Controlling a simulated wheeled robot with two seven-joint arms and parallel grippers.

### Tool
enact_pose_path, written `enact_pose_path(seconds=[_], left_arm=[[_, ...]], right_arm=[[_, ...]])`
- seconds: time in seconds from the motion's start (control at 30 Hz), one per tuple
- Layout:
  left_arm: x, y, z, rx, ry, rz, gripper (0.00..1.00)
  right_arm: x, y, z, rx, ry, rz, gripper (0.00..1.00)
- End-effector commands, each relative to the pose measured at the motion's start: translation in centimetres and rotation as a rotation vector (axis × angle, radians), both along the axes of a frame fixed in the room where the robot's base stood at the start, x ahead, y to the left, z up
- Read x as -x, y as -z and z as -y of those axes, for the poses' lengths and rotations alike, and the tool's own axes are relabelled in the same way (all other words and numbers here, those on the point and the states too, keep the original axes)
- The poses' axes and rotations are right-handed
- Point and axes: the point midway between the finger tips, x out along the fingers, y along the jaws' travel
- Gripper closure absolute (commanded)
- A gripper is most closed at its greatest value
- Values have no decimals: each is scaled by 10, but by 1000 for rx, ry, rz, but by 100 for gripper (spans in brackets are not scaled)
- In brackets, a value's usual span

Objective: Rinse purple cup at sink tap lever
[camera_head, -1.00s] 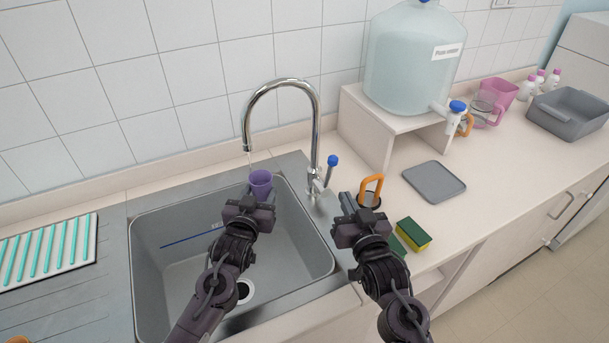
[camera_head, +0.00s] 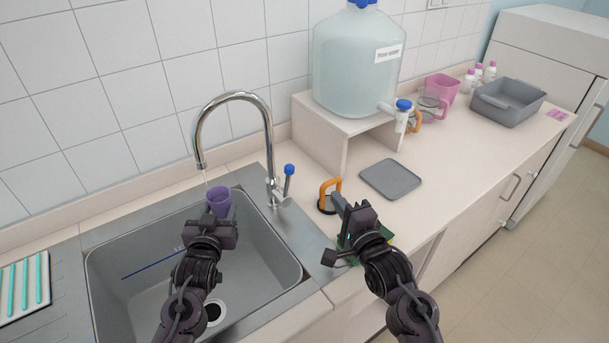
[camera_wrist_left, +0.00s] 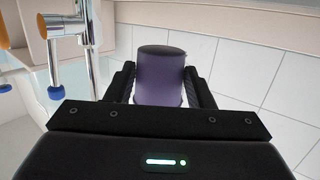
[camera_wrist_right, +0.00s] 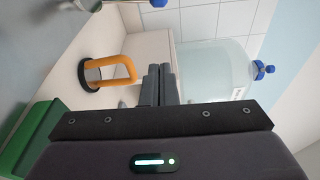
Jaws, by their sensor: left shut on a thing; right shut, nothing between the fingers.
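The purple cup (camera_head: 219,200) is held by my left gripper (camera_head: 214,222) above the sink, just below the tap spout (camera_head: 200,165). A thin stream of water seems to fall from the spout toward the cup. In the left wrist view the cup (camera_wrist_left: 160,78) sits between the two fingers. The tap lever (camera_head: 289,172) with its blue knob stands at the right of the tap. My right gripper (camera_head: 337,202) is shut and empty, to the right of the lever and close to an orange-handled item (camera_head: 328,190). Its closed fingers also show in the right wrist view (camera_wrist_right: 158,84).
The grey sink (camera_head: 265,285) lies below the cup. A large water container (camera_head: 355,75) stands on a white shelf (camera_head: 325,135). A grey flat tray (camera_head: 391,180) lies on the counter. A green block (camera_wrist_right: 30,140) is close to my right gripper. A striped rack (camera_head: 25,285) is at left.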

Motion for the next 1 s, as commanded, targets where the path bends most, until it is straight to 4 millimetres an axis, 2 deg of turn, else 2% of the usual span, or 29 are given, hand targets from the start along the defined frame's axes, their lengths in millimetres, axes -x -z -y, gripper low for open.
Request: enact_pose_path(seconds=[0.17,0.27,0.67,0.8,1.0], left_arm=[[0,0,0,0,0,1,74],[0,0,0,0,0,1,74],[0,0,0,0,0,1,74],[0,0,0,0,0,1,74],[0,0,0,0,0,1,74]], right_arm=[[-9,-1,-2,-33,1,-11,100],[-23,-1,-7,-32,1,-10,100],[-96,0,-36,-29,1,-9,100],[-91,-1,-58,-31,0,-11,100],[-89,-2,-73,-29,1,-11,100]])
